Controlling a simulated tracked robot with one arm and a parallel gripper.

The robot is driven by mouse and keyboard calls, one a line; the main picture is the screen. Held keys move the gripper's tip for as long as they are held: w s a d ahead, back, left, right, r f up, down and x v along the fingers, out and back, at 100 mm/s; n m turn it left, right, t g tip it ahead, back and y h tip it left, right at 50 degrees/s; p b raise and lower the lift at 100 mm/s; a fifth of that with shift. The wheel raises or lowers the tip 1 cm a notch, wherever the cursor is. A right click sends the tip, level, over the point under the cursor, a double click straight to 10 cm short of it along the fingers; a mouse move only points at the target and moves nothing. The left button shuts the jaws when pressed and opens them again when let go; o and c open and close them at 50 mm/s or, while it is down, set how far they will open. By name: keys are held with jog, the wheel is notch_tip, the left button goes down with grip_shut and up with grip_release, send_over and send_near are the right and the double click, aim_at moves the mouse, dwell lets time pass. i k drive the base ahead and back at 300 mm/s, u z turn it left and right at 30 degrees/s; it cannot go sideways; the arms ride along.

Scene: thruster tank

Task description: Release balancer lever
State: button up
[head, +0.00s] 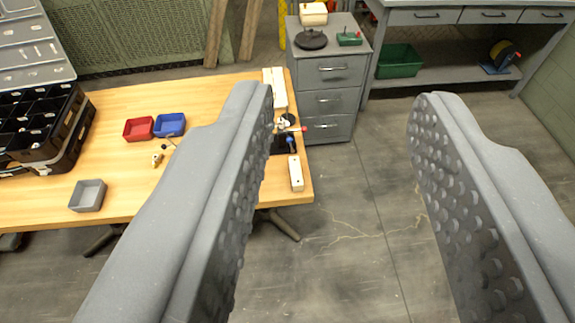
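My gripper (335,100) is open and empty, its two grey studded fingers wide apart. It is high above the floor, with the left finger in front of the right part of the wooden table (110,120). A small black device (283,145) with a red-tipped lever (303,129) and a blue part sits at the table's right edge, just right of the left finger. It may be the balancer; it is too small to be sure. The left finger hides part of the table beside it. Neither finger touches it.
White blocks (297,173) lie near the device. Red (139,128), blue (170,124) and grey (87,195) bins and a black organizer (38,130) stand on the table. A grey drawer cabinet (330,75) and a workbench (450,75) are behind. The floor (350,250) at centre is clear.

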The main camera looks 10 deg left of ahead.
aim_at(289, 140)
jog(key=u, duration=0.7)
jog(key=i, duration=1.35)
jog(key=z, duration=0.35)
